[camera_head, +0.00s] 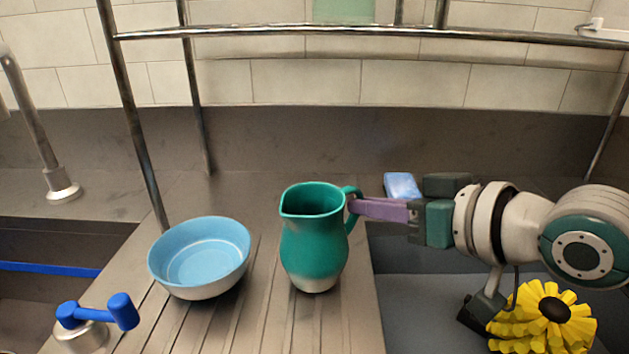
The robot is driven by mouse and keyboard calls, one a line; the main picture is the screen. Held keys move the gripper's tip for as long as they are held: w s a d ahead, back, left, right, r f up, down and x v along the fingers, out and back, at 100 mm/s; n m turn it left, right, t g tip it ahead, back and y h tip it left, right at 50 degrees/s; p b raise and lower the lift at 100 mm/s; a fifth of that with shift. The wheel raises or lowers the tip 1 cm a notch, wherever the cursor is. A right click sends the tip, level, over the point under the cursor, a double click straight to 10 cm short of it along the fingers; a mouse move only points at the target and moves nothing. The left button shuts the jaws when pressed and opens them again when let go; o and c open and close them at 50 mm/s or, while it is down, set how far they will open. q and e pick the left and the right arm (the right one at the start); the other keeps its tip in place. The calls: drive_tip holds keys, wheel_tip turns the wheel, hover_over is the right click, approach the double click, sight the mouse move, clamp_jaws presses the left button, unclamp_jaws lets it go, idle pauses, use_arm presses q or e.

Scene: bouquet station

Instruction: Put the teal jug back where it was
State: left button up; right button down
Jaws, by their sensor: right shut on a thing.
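The teal jug (314,247) is upright over the grooved drainboard in the middle of the head view, with its spout to the left and its handle to the right. Its lower part is pale. My right gripper (357,207) comes in from the right and is shut on the jug's handle. The fingers are purple and hide part of the handle. Whether the jug's base touches the drainboard is hard to tell. My left gripper is not in view.
A blue bowl (199,256) stands left of the jug. A blue-handled tap (97,312) is at the front left. A metal rack frame (133,110) rises behind. A basin (430,310) lies right of the drainboard.

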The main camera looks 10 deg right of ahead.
drive_tip(key=c, duration=1.4)
unclamp_jaws()
drive_tip(key=shift+f, duration=0.15)
drive_tip(key=o, duration=0.5)
drive_tip(key=shift+r, duration=0.25)
drive_tip(key=p+v, duration=0.3)
drive_tip(key=v, duration=0.9)
